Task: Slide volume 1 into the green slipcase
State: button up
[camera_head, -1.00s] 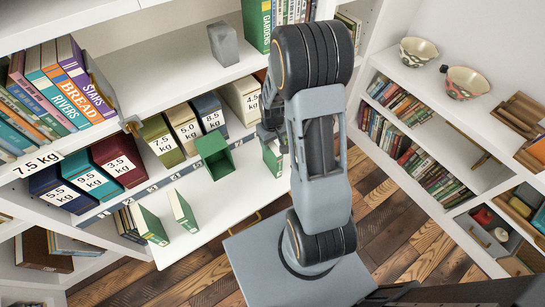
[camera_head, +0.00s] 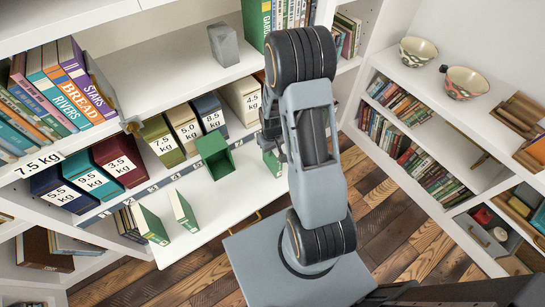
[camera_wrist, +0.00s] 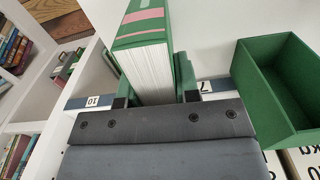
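The green slipcase (camera_head: 215,158) stands open on the white shelf board, left of my gripper; it shows empty at the right of the wrist view (camera_wrist: 280,85). A green book (camera_head: 272,163) with white pages stands on the board right of the slipcase, partly hidden by my gripper. In the wrist view this book (camera_wrist: 148,60) has a pink-banded cover. My gripper (camera_wrist: 155,95) has a finger on each side of it; whether they press on it is unclear. Two more green books (camera_head: 152,225) (camera_head: 184,211) stand at the board's front left. No volume number is readable.
Boxes with kilogram labels (camera_head: 163,140) stand behind the slipcase, and more stand at the left (camera_head: 90,178). A grey block (camera_head: 223,44) is on the shelf above. Two bowls (camera_head: 465,83) sit on the right-hand bookcase. The board between slipcase and front books is clear.

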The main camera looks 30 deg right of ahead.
grip_shut()
dwell(0.3)
